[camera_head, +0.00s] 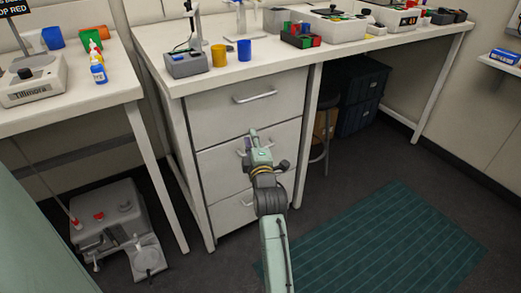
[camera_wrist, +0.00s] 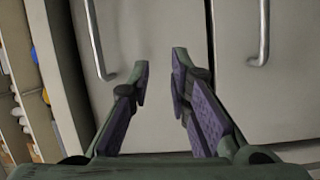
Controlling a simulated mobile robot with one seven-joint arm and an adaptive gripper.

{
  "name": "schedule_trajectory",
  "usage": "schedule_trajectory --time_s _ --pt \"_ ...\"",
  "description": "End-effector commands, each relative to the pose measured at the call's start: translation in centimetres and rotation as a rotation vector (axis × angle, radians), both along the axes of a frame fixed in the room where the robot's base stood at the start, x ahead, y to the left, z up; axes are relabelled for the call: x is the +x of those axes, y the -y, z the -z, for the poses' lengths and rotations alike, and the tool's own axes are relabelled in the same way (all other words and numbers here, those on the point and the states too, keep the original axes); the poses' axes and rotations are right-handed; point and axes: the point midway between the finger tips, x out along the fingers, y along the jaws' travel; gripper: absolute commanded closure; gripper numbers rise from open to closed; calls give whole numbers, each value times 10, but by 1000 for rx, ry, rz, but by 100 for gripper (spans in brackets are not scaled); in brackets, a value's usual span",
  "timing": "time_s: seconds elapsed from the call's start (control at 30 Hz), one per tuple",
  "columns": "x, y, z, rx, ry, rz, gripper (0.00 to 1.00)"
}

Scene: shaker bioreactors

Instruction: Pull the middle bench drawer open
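The white bench cabinet has a stack of three drawers in the head view. The middle drawer (camera_head: 222,168) looks closed, flush with the top drawer (camera_head: 225,108) and the bottom drawer (camera_head: 232,212). My gripper (camera_head: 251,139) is in front of the middle drawer's upper part and partly hides its handle. In the wrist view my gripper (camera_wrist: 162,66) is open, with an empty gap between its purple-padded fingers. Two bar handles show there, a left one (camera_wrist: 95,40) and a right one (camera_wrist: 263,35), on two drawer fronts. The fingertips lie between them, around neither.
The bench top (camera_head: 290,60) carries a yellow cup (camera_head: 219,55), a blue cup (camera_head: 244,50) and lab devices. A grey machine (camera_head: 115,225) stands on the floor at left. A green mat (camera_head: 385,240) lies on open floor at right.

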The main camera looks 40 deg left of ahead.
Motion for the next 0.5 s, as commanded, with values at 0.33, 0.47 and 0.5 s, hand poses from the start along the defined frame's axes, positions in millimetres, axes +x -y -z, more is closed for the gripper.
schedule_trajectory --time_s 0.33,0.47,0.5 --pt "27 24 115 -328 4 37 82" --pt "41 10 117 -328 7 35 82" --pt "46 5 118 -328 7 36 82"
